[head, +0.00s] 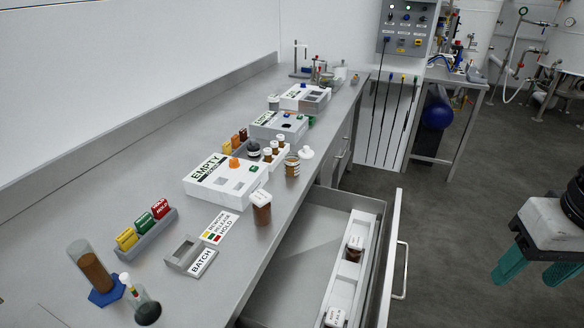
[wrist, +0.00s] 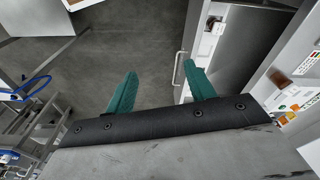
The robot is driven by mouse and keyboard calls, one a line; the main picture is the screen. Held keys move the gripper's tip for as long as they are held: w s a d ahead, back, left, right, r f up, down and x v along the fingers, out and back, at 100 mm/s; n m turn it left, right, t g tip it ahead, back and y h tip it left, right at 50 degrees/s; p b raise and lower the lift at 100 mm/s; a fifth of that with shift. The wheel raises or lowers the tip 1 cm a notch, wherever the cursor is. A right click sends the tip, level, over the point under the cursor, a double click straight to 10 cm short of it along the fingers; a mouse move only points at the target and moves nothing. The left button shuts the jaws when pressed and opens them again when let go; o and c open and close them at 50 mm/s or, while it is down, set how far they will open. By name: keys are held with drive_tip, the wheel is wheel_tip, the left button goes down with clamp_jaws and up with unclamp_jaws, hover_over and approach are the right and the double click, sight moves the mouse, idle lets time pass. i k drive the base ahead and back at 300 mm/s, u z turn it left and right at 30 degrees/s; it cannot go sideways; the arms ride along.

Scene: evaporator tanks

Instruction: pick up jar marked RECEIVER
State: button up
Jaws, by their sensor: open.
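Several white-capped brown jars are in view, and their small labels are not readable, so I cannot tell which is marked RECEIVER. One jar (head: 261,209) stands on the bench near the front edge. Two more jars, one farther back (head: 354,250) and one nearer (head: 335,317), sit in a white rack in the open drawer. Another brown jar (head: 292,166) stands farther along the bench. My gripper (head: 535,272) is open and empty over the floor, right of the drawer and apart from every jar. Its teal fingers also show in the wrist view (wrist: 161,78).
The open drawer (head: 400,250) juts out between the bench and my gripper. The bench holds white boxes marked EMPTY (head: 215,190), a BATCH tray (head: 190,256), a card holder (head: 150,235) and a brown-filled cylinder (head: 95,272). The floor (head: 450,220) beside the drawer is clear.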

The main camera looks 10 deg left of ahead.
sight(292, 165)
drive_tip(key=u, duration=0.1)
drive_tip(key=k, duration=0.9)
drive_tip(key=z, duration=0.7)
drive_tip(key=i, duration=5.1)
drive_tip(key=u, duration=4.5)
drive_tip(key=i, duration=0.2)
drive_tip(key=z, duration=0.3)
